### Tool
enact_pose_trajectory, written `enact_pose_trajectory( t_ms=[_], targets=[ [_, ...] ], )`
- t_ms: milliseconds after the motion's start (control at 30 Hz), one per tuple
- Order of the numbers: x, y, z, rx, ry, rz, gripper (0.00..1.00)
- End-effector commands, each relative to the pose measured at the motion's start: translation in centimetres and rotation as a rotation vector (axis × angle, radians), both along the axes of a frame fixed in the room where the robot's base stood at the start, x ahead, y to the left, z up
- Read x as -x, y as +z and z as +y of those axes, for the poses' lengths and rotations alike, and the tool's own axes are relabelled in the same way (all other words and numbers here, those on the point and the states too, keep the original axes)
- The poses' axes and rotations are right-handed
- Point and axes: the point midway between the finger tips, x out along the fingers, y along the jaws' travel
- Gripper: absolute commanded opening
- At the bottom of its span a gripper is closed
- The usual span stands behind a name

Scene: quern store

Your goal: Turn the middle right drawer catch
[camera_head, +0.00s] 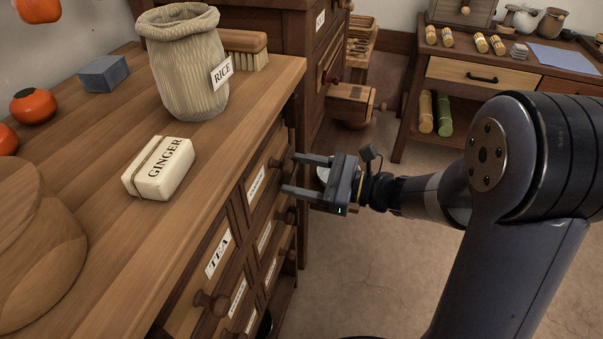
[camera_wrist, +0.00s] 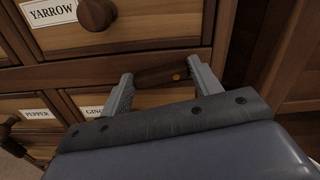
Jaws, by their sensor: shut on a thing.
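In the wrist view a dark wooden catch (camera_wrist: 155,77) with a brass-coloured pivot lies roughly level, along the rail below the YARROW drawer (camera_wrist: 160,22). My gripper (camera_wrist: 160,71) has one finger at each end of the catch and is shut on it. In the head view my gripper (camera_head: 289,172) reaches in from the right, its fingers against the front of the drawer chest (camera_head: 262,175). I cannot make out the catch in that view.
A round knob (camera_wrist: 97,13) sticks out above the catch. Smaller PEPPER and GINGER drawers lie below. A GINGER packet (camera_head: 158,168) and a RICE sack (camera_head: 185,65) stand on the chest top. Open floor (camera_head: 390,260) lies right of the chest; a side table (camera_head: 520,75) stands beyond.

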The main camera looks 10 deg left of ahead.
Motion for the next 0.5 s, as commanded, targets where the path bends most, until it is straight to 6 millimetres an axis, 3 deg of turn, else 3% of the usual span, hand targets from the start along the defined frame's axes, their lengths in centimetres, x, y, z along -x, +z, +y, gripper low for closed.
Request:
enact_pose_trajectory(
  t_ms=[500],
  targets=[
    [-0.03, 0.65, -0.02, -0.011, -0.001, 0.183, 0.37]
  ],
)
